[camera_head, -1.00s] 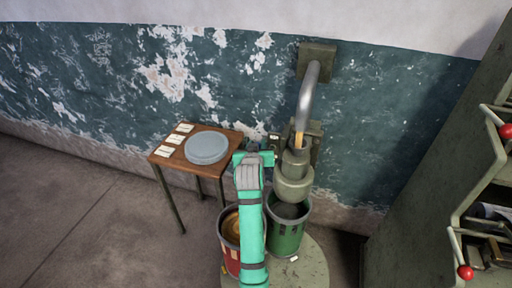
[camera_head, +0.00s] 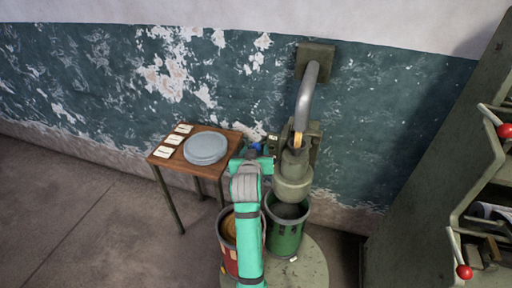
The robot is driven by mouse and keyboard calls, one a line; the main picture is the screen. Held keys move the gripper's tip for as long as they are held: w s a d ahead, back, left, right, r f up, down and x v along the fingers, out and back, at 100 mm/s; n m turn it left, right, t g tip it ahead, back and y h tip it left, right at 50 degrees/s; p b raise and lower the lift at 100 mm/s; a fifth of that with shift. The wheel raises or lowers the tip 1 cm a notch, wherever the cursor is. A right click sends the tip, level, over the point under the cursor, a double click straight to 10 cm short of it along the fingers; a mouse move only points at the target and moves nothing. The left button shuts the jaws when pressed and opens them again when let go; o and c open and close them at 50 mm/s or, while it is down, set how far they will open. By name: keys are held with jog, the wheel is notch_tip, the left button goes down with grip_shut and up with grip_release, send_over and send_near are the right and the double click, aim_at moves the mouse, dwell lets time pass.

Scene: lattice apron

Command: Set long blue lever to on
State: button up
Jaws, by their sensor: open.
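A small patch of blue (camera_head: 257,146), likely part of the long blue lever, shows just past the end of my teal arm, beside the green-grey machine (camera_head: 292,178) on the wall. Most of the lever is hidden behind my arm, so I cannot tell its position. My gripper (camera_head: 261,157) is at the far end of the arm, left of the machine and close to the blue part. Its jaws are open. I cannot tell whether they touch the lever.
A wooden table (camera_head: 219,168) with grey round lids (camera_head: 205,147) and white cards (camera_head: 173,140) stands close on the left. A red bucket (camera_head: 228,258) and a green bucket (camera_head: 286,232) sit on a round platform (camera_head: 309,268). A cabinet with red-knobbed handles (camera_head: 464,272) is at the right.

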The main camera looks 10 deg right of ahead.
jog(key=v, duration=0.5)
jog(key=shift+s+a+r, duration=0.1)
jog(key=shift+s+r, duration=0.05)
jog(key=shift+s, duration=0.2)
jog(key=s+a+f+n+t+y, duration=0.1)
jog(key=s+a+f, duration=0.2)
jog(key=s+f, duration=0.7)
jog(key=s+a+f+n+y, duration=0.1)
jog(key=s+a+f, duration=0.3)
jog(key=s+f, duration=0.65)
jog(key=s+a+r, duration=0.1)
jog(key=s+r, duration=0.1)
jog(key=s, duration=1.2)
jog(key=s+a+r+t+y, duration=0.1)
jog(key=s+a+r, duration=0.1)
jog(key=s, duration=1.3)
jog(key=shift+r+y, duration=0.15)
jog(key=shift+y, duration=0.15)
jog(key=shift+a, duration=0.1)
